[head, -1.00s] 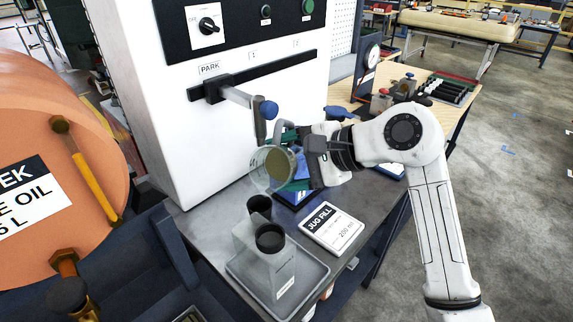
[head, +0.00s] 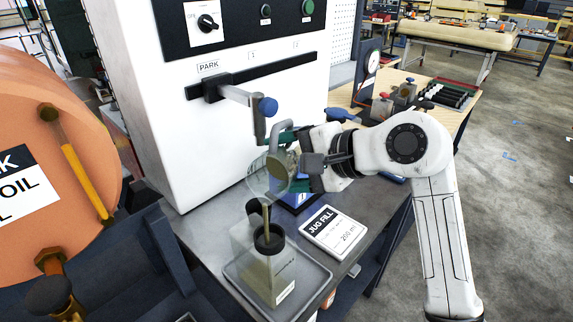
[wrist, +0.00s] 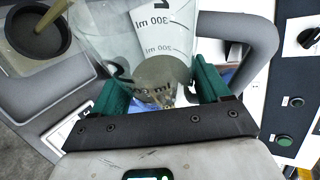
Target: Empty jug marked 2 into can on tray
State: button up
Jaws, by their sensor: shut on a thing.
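My gripper (head: 308,170) is shut on the clear jug (head: 262,180), which is tipped over with its mouth to the left. A dark numeral shows on the jug in the wrist view (wrist: 105,45), but I cannot read it surely. A thin brown-yellow stream runs from the jug down into the black-rimmed opening (head: 270,240) of the translucent can (head: 262,268). The can stands upright on the grey tray (head: 312,285). The stream and opening also show at upper left in the wrist view (wrist: 37,32). Some liquid shows inside the jug.
A white JUG FILL sign (head: 334,231) lies right of the tray. The white cabinet's bar with a blue-knobbed lever (head: 267,107) is close above the jug.

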aim_at(283, 153)
jog(key=shift+f+n+t+b, duration=0.1)
jog(key=shift+n+t+b, duration=0.2)
jog(key=shift+b, duration=0.35)
jog(key=shift+s+a+r+n+t+b, duration=0.15)
jog(key=shift+n+t+b, duration=0.35)
jog(key=shift+b, duration=1)
jog(key=shift+s+d+r+n+t+b, duration=0.1)
jog(key=shift+s+n+t+b, duration=0.3)
jog(key=shift+b, duration=1.1)
jog(key=shift+s+a+r+n+t+y+b, duration=0.1)
jog(key=shift+s+r+n+t+y+b, duration=0.1)
jog(key=shift+r+n+t+b, duration=0.45)
jog(key=shift+s+a+r+n+t+y+b, duration=0.15)
jog(key=shift+s+n+b, duration=0.1)
jog(key=shift+b, duration=0.8)
jog(key=shift+d, duration=0.1)
